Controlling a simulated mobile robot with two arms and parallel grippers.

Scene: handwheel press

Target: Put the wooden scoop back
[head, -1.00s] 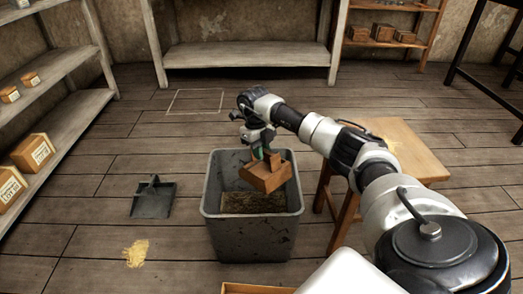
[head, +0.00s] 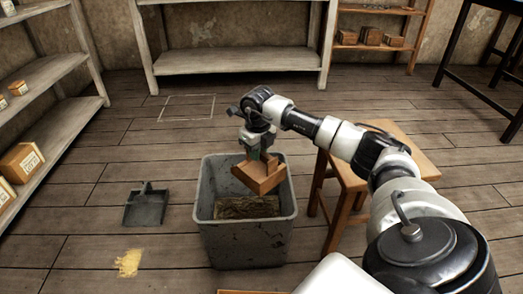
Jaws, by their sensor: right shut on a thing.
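The wooden scoop (head: 259,177) is a brown, box-like scoop. My right gripper (head: 262,158) is shut on it and holds it over the open mouth of a grey bin (head: 246,238). The scoop is tilted, and its inside cannot be seen clearly. Brownish material shows low inside the bin. My left gripper is not in view.
A wooden stool (head: 405,160) stands right of the bin, behind my right arm. A dark dustpan (head: 146,206) and a yellowish spill (head: 129,262) lie on the floor at left. Shelves (head: 235,60) line the back and left. A pale outlined rectangle (head: 187,107) marks clear floor.

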